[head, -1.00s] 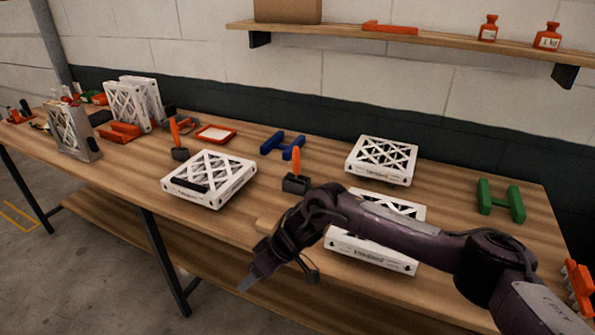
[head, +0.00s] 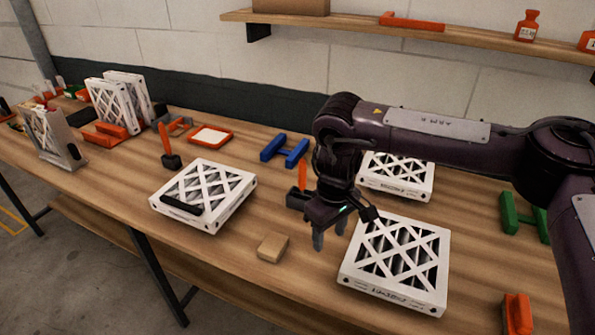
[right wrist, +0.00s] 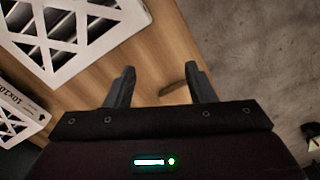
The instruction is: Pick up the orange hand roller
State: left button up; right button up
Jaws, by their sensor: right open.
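Two tools with upright orange handles on dark bases stand on the bench in the head view, and I cannot tell for certain which is the hand roller. One orange-handled tool (head: 302,178) is just left of my right gripper and partly hidden by it. The other orange-handled tool (head: 171,160) stands farther left, behind a white filter. My right gripper (head: 330,230) is open and empty, pointing down over the bench between the nearer tool and the front filter. Its two spread fingers also show in the right wrist view (right wrist: 160,86). My left gripper is not in view.
White boxed filters lie left (head: 203,190), front right (head: 398,262) and behind my arm (head: 398,176). A small wooden block (head: 272,247) lies near the front edge.

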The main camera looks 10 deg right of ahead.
aim_at(302, 165)
jog(key=i, duration=1)
